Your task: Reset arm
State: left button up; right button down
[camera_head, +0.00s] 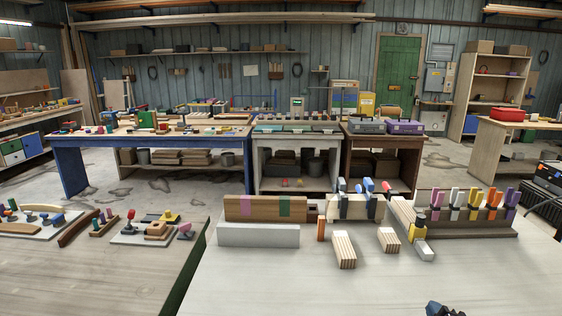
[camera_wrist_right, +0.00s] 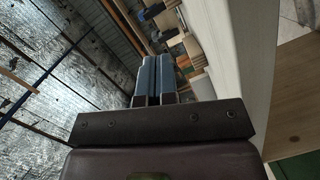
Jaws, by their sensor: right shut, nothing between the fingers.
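My right gripper (camera_head: 441,309) shows only as a small dark tip at the bottom edge of the head view, over the front of the white table (camera_head: 300,275). In the right wrist view its two blue fingers (camera_wrist_right: 156,78) lie side by side, shut, with nothing held between them. The wrist view is tilted, with the ceiling at left and the pale table edge at right. The rest of my right arm is hidden in the head view. My left gripper is in neither view.
A striped wooden piece (camera_head: 265,208) stands behind a white block (camera_head: 258,235). Two laminated blocks (camera_head: 344,250) (camera_head: 389,240) lie forward of a clamped assembly (camera_head: 355,207). A rack of coloured clamps (camera_head: 470,212) stands at right. The table's front is mostly clear.

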jog(key=s+a+f+m+g+y, duration=0.2)
jog(key=s+a+f+m, duration=0.3)
jog(key=s, duration=0.5)
jog(key=s+a+f+m+g+y, duration=0.1)
jog(key=s+a+f+m+g, duration=0.1)
jog(key=s+a+f+m, duration=0.3)
jog(key=s+a+f, duration=0.1)
jog(key=s+f, duration=0.3)
jog(key=s, duration=0.2)
jog(key=shift+a+f+m+y, duration=0.2)
jog(key=shift+f+m+y, duration=0.05)
jog(key=shift+m+y, duration=0.15)
